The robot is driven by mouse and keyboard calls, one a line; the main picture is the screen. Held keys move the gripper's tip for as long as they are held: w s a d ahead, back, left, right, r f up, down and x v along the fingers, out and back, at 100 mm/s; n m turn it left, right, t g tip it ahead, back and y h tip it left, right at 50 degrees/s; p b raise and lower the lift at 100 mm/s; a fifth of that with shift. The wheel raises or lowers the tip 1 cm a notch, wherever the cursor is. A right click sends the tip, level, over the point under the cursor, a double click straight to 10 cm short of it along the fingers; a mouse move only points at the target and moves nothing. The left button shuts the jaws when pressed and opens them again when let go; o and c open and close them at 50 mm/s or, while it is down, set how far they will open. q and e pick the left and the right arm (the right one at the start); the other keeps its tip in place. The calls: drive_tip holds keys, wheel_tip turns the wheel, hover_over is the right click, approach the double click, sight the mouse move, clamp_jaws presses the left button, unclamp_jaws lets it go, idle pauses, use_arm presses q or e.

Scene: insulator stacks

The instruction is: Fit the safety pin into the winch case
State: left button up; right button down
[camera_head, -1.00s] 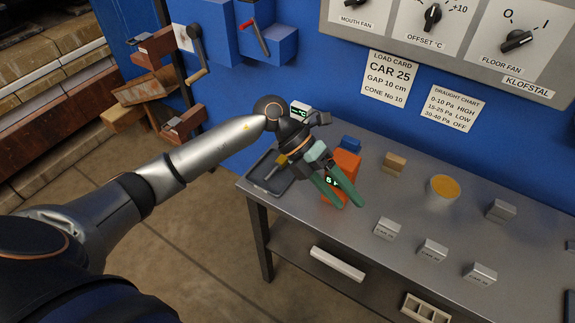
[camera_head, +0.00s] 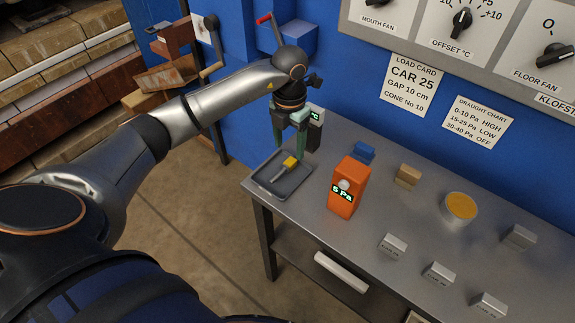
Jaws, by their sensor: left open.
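The safety pin, with a yellow head (camera_head: 290,162) and a grey shank, lies in a shallow dark tray (camera_head: 264,186) at the table's left end. My left gripper (camera_head: 290,147) points down above the pin's head, its green fingers apart with nothing seen held between them. I cannot tell the exact height gap. A blue case with a crank (camera_head: 210,50) on the blue wall at upper left looks like the winch case. Its pin hole cannot be made out. My right gripper is out of view.
An orange meter (camera_head: 349,187) reading 5 Pa stands right of the tray. A tan block (camera_head: 408,176), an orange-filled dish (camera_head: 459,208) and several grey blocks (camera_head: 393,245) stand further right.

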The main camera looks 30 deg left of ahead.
sight(287, 164)
use_arm(q)
drive_tip(key=f, duration=0.5)
drive_tip(key=shift+s+f+p, duration=0.3)
drive_tip(key=shift+s+p, duration=0.05)
drive_tip(key=shift+s, duration=0.05)
drive_tip(key=shift+c, duration=0.3)
clamp_jaws()
